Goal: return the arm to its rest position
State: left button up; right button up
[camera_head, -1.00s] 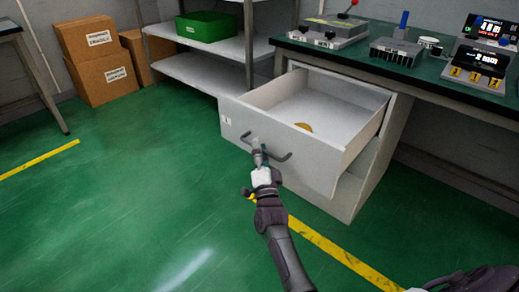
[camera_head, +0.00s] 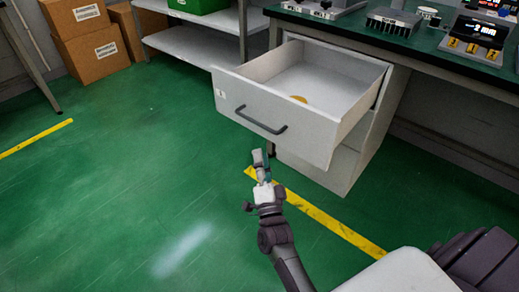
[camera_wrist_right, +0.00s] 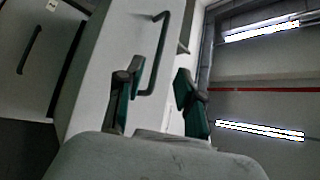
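My right gripper (camera_head: 262,162) is in front of and below the open drawer's handle (camera_head: 261,121), clear of it. In the right wrist view my right gripper (camera_wrist_right: 157,103) has its two fingers apart with nothing held between them, and the dark handle (camera_wrist_right: 162,55) lies ahead of it. The white drawer (camera_head: 228,101) is pulled out of the cabinet under the workbench. A small round yellow-orange thing (camera_head: 299,99) lies inside the drawer. My left gripper is not in view.
The green workbench (camera_head: 419,40) with devices on top stands above the drawer. Shelves (camera_head: 205,42) with a green bin (camera_head: 198,5) and cardboard boxes (camera_head: 93,54) stand behind at left. The green floor (camera_head: 130,190) at left is clear, with yellow lines.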

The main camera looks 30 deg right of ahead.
dwell(0.5)
